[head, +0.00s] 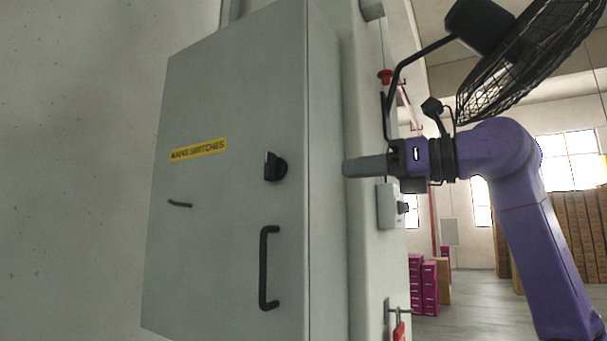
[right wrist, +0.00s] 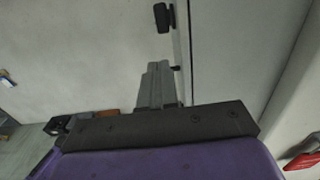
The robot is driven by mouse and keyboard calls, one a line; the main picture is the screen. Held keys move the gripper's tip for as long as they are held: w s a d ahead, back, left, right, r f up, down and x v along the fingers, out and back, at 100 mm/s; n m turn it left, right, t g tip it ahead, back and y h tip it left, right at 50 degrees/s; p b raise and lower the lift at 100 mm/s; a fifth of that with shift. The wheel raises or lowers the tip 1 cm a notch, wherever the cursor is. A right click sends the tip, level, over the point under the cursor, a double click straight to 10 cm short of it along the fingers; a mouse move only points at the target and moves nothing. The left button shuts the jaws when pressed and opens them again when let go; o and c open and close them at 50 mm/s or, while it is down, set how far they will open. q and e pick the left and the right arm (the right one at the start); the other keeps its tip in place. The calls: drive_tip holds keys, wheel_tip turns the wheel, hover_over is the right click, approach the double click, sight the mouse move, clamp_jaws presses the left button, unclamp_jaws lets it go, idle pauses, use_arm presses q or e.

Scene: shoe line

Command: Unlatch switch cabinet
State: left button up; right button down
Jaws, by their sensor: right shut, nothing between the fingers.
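The grey switch cabinet (head: 235,100) hangs on the wall in the head view, its door closed against the body. A yellow label (head: 198,150) reading "MAINS SWITCHES" is on the door. The black latch knob (head: 275,167) sits near the door's right edge, with a black bar handle (head: 266,268) below it. My right gripper (head: 346,168) is shut and empty, pointing left beside the cabinet's right side, level with the knob. Its grey fingers also show in the right wrist view (right wrist: 157,72), below a dark knob-like part (right wrist: 163,17). My left gripper is not in view.
A large black fan (head: 525,50) hangs above my right arm. A small grey switch box (head: 390,206) is on the column behind the gripper. Pink boxes (head: 424,285) stand on the floor at the right. A small dark mark (head: 180,204) is on the door.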

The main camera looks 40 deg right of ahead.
sight(272, 180)
drive_tip(key=p+x, duration=0.2)
drive_tip(key=x, duration=0.5)
drive_tip(key=p+x, duration=0.3)
drive_tip(key=x, duration=0.4)
drive_tip(key=shift+w+d+f, duration=0.1)
drive_tip(key=shift+w+f, duration=0.05)
drive_tip(key=shift+w, duration=0.25)
drive_tip(key=shift+s, duration=0.1)
